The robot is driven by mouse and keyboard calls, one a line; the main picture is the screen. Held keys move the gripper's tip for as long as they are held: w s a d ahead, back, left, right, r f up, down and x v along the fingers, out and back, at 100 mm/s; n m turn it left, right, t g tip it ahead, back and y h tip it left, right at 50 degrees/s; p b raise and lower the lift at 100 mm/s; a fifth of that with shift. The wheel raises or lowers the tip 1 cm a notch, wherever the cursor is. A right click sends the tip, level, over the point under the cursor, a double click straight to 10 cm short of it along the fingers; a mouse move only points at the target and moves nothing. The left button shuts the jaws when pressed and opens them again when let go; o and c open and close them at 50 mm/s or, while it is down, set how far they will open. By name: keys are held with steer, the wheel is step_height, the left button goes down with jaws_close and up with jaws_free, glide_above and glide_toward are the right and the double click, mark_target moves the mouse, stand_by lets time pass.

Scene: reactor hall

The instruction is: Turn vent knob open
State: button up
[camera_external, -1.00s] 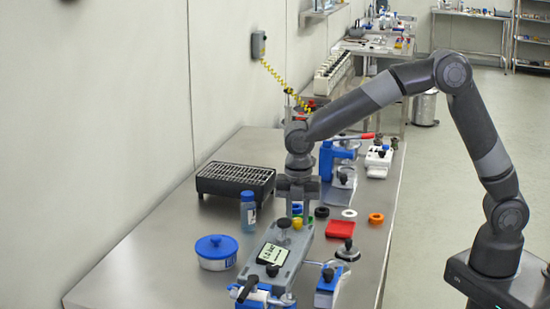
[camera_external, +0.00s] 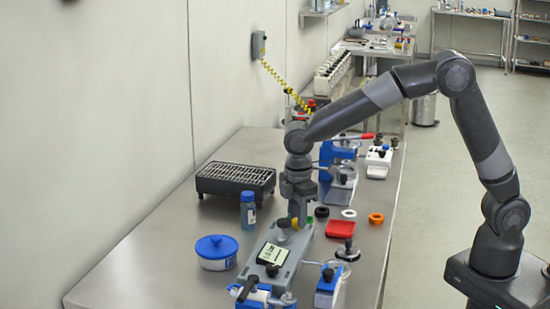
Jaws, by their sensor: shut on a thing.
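A long grey device with a small display (camera_external: 271,254) lies on the steel bench. A black knob (camera_external: 283,224) stands at its far end, and another black knob (camera_external: 272,270) is near its front. My gripper (camera_external: 298,217) points down at the far right end of the device, just right of the far black knob. It is shut on a small knob there; a bit of yellow (camera_external: 295,224) shows at the fingertips. The fingers hide most of this knob, so its turn angle cannot be told. A bit of green (camera_external: 309,221) shows just right of the fingers.
A blue-lidded tub (camera_external: 216,252), a blue bottle (camera_external: 248,210) and a black grill rack (camera_external: 236,180) stand to the left. A red tray (camera_external: 340,229) and black, white and orange rings (camera_external: 376,218) lie to the right. A blue press (camera_external: 337,165) stands behind.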

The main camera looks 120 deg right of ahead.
steer(key=m, duration=1.1)
steer(key=shift+m, duration=2)
steer(key=o, duration=1)
step_height(320, 180, up, 11)
steer(key=shift+f, duration=0.1)
